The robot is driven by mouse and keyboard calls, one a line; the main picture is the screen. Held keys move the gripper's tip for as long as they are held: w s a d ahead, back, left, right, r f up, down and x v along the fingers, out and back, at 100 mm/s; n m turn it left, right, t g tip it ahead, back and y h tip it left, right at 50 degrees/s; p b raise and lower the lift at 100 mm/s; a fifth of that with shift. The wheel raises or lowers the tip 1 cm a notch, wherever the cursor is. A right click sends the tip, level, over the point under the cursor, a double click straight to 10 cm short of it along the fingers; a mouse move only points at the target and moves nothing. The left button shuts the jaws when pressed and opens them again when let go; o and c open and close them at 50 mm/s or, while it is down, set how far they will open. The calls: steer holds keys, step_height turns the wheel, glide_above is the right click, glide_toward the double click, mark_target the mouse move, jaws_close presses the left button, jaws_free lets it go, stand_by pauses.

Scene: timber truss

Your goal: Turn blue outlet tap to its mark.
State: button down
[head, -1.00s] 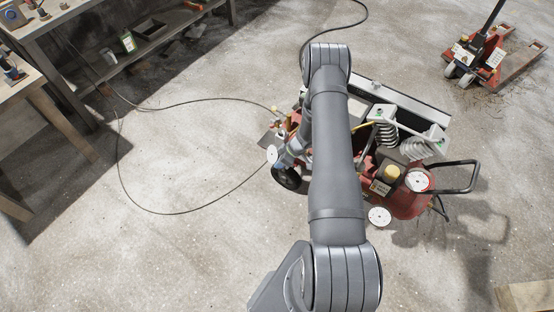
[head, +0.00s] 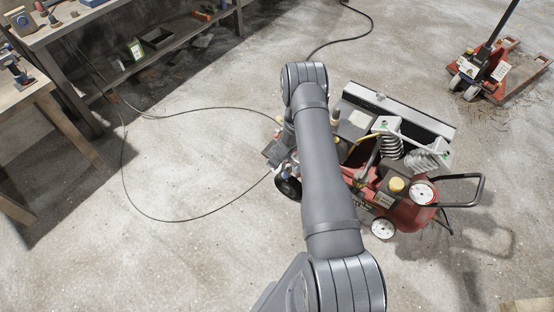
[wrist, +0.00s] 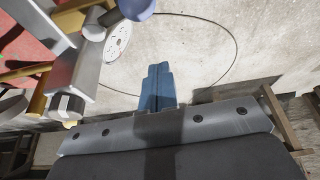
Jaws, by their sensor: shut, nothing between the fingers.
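My gripper (wrist: 158,72) is shut and empty in the wrist view, its bluish fingers pointing away over the floor. A rounded blue knob (wrist: 136,9), which looks like part of the blue outlet tap, shows at the top edge, up and left of the fingertips. A white marked dial (wrist: 118,42) is beside it. The fingers look apart from both, though the depth gap is hard to judge. The tap's pointer and its mark cannot be made out. In the head view my arm hides much of the compressor's left end, and the tap cannot be picked out.
The red compressor (head: 408,212) stands on the concrete floor, with white dials (head: 421,192) and a black handle (head: 480,190). A black hose (head: 190,219) loops over the floor at left. Benches (head: 30,95) stand at far left, a red pallet jack (head: 490,75) at upper right.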

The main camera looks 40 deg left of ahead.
mark_target(284, 173)
steer(key=shift+w+d+f, duration=0.1)
steer(key=shift+d+f, duration=0.2)
steer(key=shift+d, duration=0.3)
steer(key=shift+s+d+f, duration=0.1)
steer(key=shift+d+f, duration=0.2)
steer(key=shift+d, duration=0.3)
steer(key=shift+w+d+f, duration=0.1)
steer(key=shift+d+f, duration=0.2)
steer(key=shift+d, duration=0.3)
steer(key=shift+d+n+g, duration=0.4)
steer(key=shift+d+n, duration=0.05)
steer(key=shift+n, duration=0.45)
steer(key=shift+d+n, duration=0.35)
steer(key=shift+n, duration=0.25)
steer(key=w+d, duration=0.1)
steer(key=d, duration=0.1)
steer(key=w+d, duration=0.1)
steer(key=shift+w+d, duration=0.35)
steer(key=shift+d, duration=0.05)
steer(key=shift+w+d, duration=0.15)
steer(key=shift+w, duration=0.15)
steer(key=shift+s, duration=0.1)
